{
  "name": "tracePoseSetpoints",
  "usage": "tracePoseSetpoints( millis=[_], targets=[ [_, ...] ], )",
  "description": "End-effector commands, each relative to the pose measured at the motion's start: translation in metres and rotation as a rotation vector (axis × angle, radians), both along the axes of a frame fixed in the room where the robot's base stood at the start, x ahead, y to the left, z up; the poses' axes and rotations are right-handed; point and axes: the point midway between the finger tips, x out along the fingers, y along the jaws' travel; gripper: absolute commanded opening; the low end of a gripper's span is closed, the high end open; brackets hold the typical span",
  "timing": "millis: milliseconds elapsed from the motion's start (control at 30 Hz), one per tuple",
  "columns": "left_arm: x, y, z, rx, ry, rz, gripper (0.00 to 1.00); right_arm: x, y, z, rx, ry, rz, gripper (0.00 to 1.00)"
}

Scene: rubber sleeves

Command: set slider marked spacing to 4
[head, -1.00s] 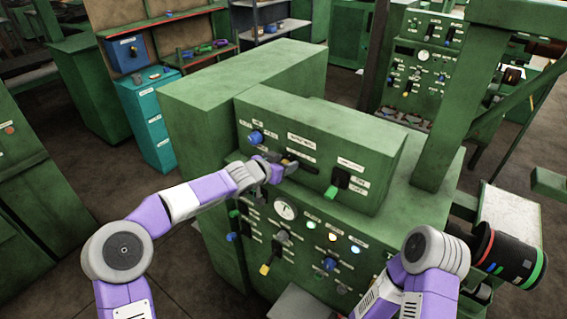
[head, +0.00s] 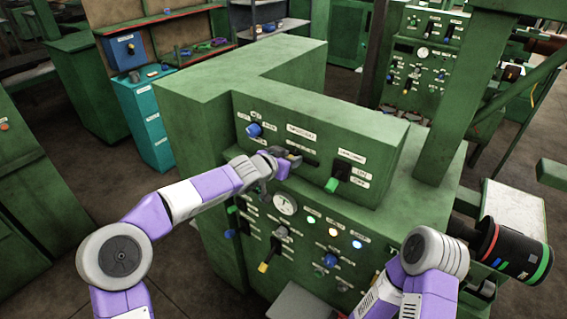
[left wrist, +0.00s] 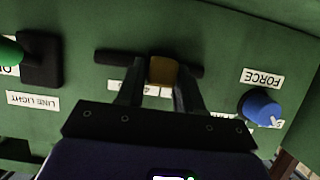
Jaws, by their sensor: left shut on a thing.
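The slider on the upper green panel has a dark horizontal slot (head: 305,161). In the left wrist view, which shows the panel upside down, its yellow-brown knob (left wrist: 163,70) sits right of the middle of the dark slot (left wrist: 118,58). My left gripper (head: 292,157) is at the slider; in the left wrist view its fingers (left wrist: 160,88) are shut on the knob, one on each side. A white scale label (left wrist: 146,88) under the slot is partly hidden by the fingers; a 4 seems to show between them. My right gripper is not in view, only my right arm.
A blue FORCE knob (left wrist: 262,108) is beside the slider; it also shows in the head view (head: 254,130). A green-tipped LINE LIGHT switch (head: 335,182) is on the slider's other side. The lower panel carries a gauge (head: 284,203), lamps and a yellow-tipped lever (head: 270,255).

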Motion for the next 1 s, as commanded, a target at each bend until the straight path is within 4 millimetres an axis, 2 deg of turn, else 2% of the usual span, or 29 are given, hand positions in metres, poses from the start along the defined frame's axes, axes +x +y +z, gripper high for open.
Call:
tracePoseSetpoints(
  millis=[33, 100, 467, 500, 600, 1000],
  targets=[
    [-0.0035, -0.0054, -0.0040, 0.000, -0.001, -0.006, 0.00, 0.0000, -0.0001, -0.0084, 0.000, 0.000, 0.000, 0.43],
    [-0.0057, -0.0081, -0.0030, -0.002, 0.000, -0.006, 0.00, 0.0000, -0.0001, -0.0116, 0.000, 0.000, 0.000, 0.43],
    [-0.0070, -0.0091, -0.0001, -0.002, 0.001, -0.005, 0.00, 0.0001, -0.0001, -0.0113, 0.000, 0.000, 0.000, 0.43],
    [-0.0069, -0.0091, 0.0000, -0.002, 0.001, -0.005, 0.37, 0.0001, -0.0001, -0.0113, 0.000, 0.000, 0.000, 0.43],
    [-0.0069, -0.0088, 0.0000, -0.001, 0.001, -0.004, 0.53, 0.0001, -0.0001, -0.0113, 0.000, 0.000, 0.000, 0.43],
    [-0.0117, -0.0039, 0.0029, 0.000, 0.000, -0.003, 0.53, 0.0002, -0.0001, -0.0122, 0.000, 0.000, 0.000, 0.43]
  ],
)
